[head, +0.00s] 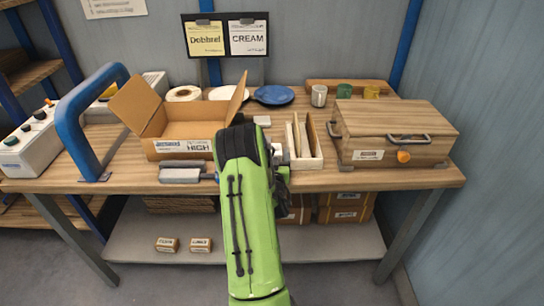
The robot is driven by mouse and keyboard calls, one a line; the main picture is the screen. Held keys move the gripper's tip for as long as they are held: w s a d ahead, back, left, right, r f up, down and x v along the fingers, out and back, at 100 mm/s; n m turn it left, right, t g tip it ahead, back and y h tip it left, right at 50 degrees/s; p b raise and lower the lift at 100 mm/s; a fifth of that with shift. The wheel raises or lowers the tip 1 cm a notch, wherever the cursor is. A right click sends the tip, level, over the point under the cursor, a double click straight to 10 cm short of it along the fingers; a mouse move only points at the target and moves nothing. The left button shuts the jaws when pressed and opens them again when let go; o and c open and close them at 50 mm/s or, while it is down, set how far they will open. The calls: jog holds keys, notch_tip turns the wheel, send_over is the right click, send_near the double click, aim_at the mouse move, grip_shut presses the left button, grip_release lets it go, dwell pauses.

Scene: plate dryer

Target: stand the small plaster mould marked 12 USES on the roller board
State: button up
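My green arm reaches up the middle of the head view to the front of the table, and its black wrist end hides what lies behind it. I cannot make out my gripper's fingers. No marking 12 USES can be read, so I cannot tell which thing is the small plaster mould. A small pale block (262,120) lies behind the wrist. Two small labelled blocks (168,245) (201,245) sit on the lower shelf, their print too small to read. I cannot identify the roller board.
The wooden table (330,181) holds an open cardboard box (186,130), a grey block with a handle (180,175), a pale rack of upright boards (305,160) and a closed wooden chest (393,130). A blue plate (273,95) and cups stand behind. A blue tubular frame (75,120) rises at left.

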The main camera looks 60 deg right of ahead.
jog(key=shift+r, duration=0.2)
jog(key=p+v, duration=0.4)
jog(key=v, duration=0.8)
jog(key=shift+p, duration=0.35)
